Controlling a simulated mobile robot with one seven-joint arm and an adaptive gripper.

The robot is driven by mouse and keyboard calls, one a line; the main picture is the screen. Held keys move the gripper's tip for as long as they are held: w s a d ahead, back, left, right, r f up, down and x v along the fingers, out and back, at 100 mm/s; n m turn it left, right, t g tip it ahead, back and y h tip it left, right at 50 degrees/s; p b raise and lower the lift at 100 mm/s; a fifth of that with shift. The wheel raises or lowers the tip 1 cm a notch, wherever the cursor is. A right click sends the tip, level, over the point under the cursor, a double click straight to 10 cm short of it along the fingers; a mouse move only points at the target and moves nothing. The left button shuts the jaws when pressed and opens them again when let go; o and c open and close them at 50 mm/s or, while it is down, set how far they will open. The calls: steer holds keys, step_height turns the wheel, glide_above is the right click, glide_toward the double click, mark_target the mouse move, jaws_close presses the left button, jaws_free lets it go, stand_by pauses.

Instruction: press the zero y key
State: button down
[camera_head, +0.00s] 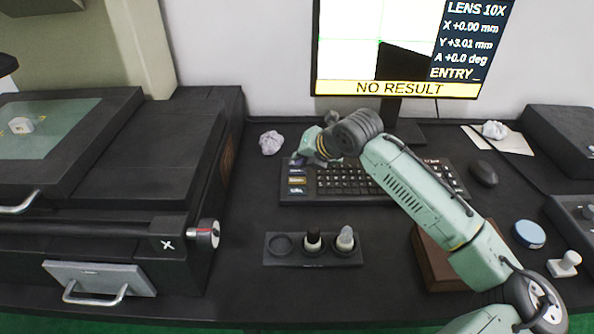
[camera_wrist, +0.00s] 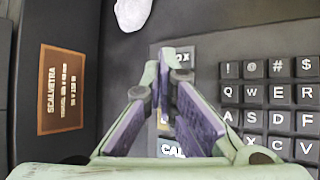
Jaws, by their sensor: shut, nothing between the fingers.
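The black keyboard (camera_head: 345,183) lies on the dark bench below the monitor, with a column of larger function keys (camera_head: 297,181) at its left end. My gripper (camera_head: 308,157) is over the upper left end of the keyboard. In the wrist view my gripper (camera_wrist: 167,75) is shut and empty, its fingers over that column. A key whose label ends in "0X" (camera_wrist: 183,57) shows partly beside the fingertips, and a "CAL" key (camera_wrist: 172,150) shows nearer. The fingers hide the keys between them, so I cannot read a zero y label. Contact cannot be told.
The monitor (camera_head: 400,88) reads X +0.00, Y +3.01, A +0.0 deg, ENTRY and NO RESULT. A crumpled paper (camera_head: 271,143) lies left of the keyboard. A lens holder (camera_head: 314,262) stands in front, and a mouse (camera_head: 483,173) lies right.

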mark_target(300, 170)
steer(key=shift+f+b, duration=0.4)
steer(key=shift+f, duration=0.05)
steer(key=shift+f+b, duration=0.3)
steer(key=shift+f, duration=0.05)
stand_by(0.7)
steer(key=shift+r, duration=0.1)
steer(key=shift+r+p, duration=0.45)
steer(key=shift+r, duration=0.2)
steer(key=shift+r, duration=0.15)
steer(key=shift+r+p, duration=1.65)
steer(key=shift+r, duration=0.75)
